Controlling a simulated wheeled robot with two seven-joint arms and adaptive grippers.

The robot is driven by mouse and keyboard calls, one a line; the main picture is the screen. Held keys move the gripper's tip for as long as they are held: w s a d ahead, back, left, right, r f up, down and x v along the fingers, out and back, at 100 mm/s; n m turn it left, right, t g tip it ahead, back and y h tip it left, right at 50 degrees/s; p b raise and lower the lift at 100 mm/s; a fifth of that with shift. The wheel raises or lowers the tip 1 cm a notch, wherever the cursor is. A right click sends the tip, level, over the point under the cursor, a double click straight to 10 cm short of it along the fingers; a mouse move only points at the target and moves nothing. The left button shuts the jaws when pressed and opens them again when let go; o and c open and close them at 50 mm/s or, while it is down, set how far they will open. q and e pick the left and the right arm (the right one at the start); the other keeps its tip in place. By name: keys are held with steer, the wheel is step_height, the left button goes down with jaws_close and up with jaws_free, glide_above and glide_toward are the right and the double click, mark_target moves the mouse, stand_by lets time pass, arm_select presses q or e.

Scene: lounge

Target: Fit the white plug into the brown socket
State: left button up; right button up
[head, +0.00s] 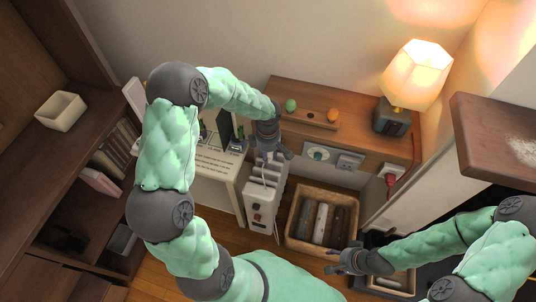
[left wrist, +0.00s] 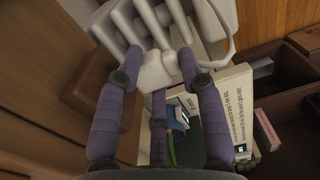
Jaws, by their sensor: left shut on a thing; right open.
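My left gripper (head: 276,153) is at the wooden shelf's left end, above the white heater (head: 259,200). In the left wrist view its fingers close around the white plug (left wrist: 156,70), in front of the heater's pale fins. A white cable (left wrist: 229,45) loops at the right of the fins. In the head view the plug is largely hidden by the hand. Below the shelf are a round-faced plate (head: 318,153) and a grey plate (head: 348,161); I cannot tell which fitting is the brown socket. My right gripper (head: 338,263) is open and empty, low by the basket.
A wicker basket (head: 290,232) holding rolled items stands on the floor right of the heater. A lit lamp (head: 415,75) is on the wooden shelf (head: 365,127). A red plug (head: 390,180) sits in the right wall's plate. A white desk (head: 215,165) is left of the heater.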

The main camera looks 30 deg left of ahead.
arm_select(q)
steer(key=shift+w+a, duration=0.15)
steer(key=shift+w, duration=0.45)
steer(key=shift+w+a, duration=0.15)
steer(key=shift+w, duration=0.4)
stand_by(0.4)
steer(key=o, duration=1.2)
steer(key=shift+r, duration=0.1)
steer(key=shift+r+p, duration=1.5)
steer(key=shift+r, duration=1.4)
